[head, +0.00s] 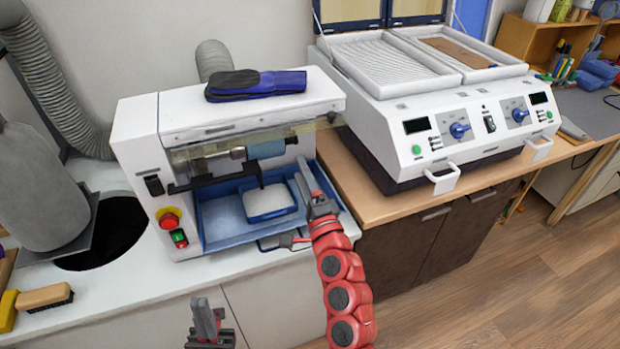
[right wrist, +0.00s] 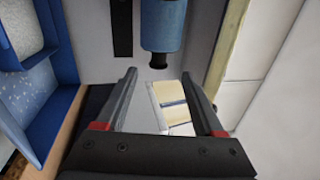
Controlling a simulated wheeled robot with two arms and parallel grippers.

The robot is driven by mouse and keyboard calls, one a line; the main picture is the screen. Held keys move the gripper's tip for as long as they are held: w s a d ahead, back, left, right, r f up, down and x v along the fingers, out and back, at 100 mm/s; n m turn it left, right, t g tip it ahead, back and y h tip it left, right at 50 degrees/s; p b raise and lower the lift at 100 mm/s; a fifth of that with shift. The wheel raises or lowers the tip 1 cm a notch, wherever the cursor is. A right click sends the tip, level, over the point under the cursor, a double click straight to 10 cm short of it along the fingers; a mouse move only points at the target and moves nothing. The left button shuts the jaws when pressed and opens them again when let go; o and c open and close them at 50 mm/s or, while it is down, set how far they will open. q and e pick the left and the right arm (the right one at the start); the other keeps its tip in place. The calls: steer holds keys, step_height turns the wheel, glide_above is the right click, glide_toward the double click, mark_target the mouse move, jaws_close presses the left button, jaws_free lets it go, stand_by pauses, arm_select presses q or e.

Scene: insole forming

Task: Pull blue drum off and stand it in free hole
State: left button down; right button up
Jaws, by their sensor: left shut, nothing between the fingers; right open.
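The blue drum (head: 265,148) sits on a horizontal spindle inside the white grinding machine (head: 235,120). In the right wrist view the blue drum (right wrist: 163,25) shows at the top centre, with a dark end piece (right wrist: 160,65) pointing towards my gripper. My right gripper (head: 308,172) is open at the machine's right front. Its fingers (right wrist: 158,95) stand apart with the drum beyond their tips, and nothing is between them. My left gripper (head: 206,312) is shut and empty at the bottom of the head view, away from the machine. I cannot make out a free hole.
A blue tray (head: 218,215) with a white-filled container (head: 268,203) lies below the drum. A dark bar (head: 205,182) crosses the machine's front. A blue and black item (head: 255,85) lies on top. A double heating press (head: 430,110) stands to the right.

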mark_target(290, 143)
steer(key=x, duration=0.9)
steer(key=shift+f, duration=0.1)
steer(key=shift+c, duration=0.3)
jaws_close()
steer(key=shift+w+d, duration=0.1)
steer(key=shift+d, duration=0.1)
